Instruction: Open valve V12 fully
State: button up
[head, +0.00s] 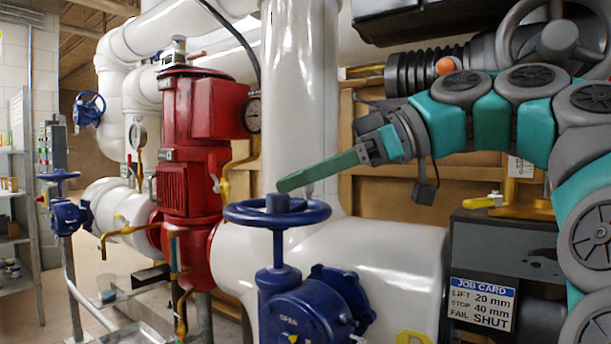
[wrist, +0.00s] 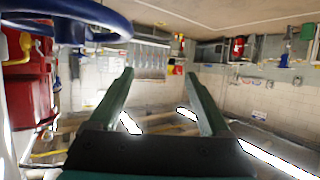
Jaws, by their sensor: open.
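A blue handwheel (head: 306,214) with a dark hub nut lies flat on top of a blue valve body (head: 290,310) in the front middle of the head view. The body has the word OPEN on it. I see no readable V12 tag. My gripper (head: 282,186) has long green fingers and reaches in from the right, its tips appearing just above the hub in the head view. How far apart they are in depth is unclear. In the wrist view my gripper (wrist: 158,78) is open and empty. The wheel's rim (wrist: 85,9) crosses the upper left there, beside the fingers.
A job card (head: 482,303) at lower right reads lift 20 mm, stop 40 mm, fail shut. A red pump (head: 190,150) stands left of the white vertical pipe (head: 300,100). Another blue handwheel (head: 58,176) is at far left, and one more (head: 89,108) is higher up.

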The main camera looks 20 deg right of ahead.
jog(key=shift+s, duration=0.35)
